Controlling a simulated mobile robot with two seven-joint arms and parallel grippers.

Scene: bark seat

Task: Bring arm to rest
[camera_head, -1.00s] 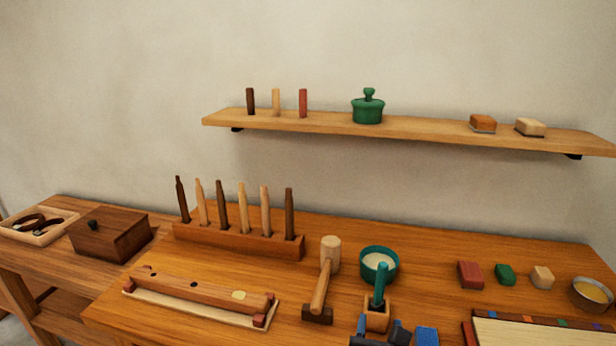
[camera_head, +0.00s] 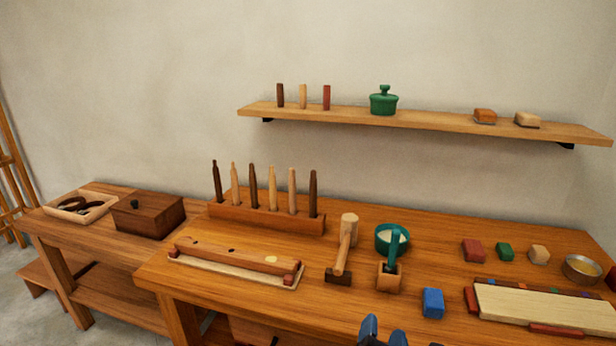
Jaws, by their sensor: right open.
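My right gripper (camera_head: 384,333) shows at the bottom edge of the head view, just in front of the workbench (camera_head: 330,303). Its two dark blue fingertips stand apart, with nothing seen between them. The rest of that arm is cut off by the picture's edge. My left gripper is not in view. A blue block (camera_head: 433,303) lies to the right of the holder.
A pale panel (camera_head: 545,306) lies at the right. A shelf (camera_head: 430,122) hangs behind. The front middle of the bench is clear.

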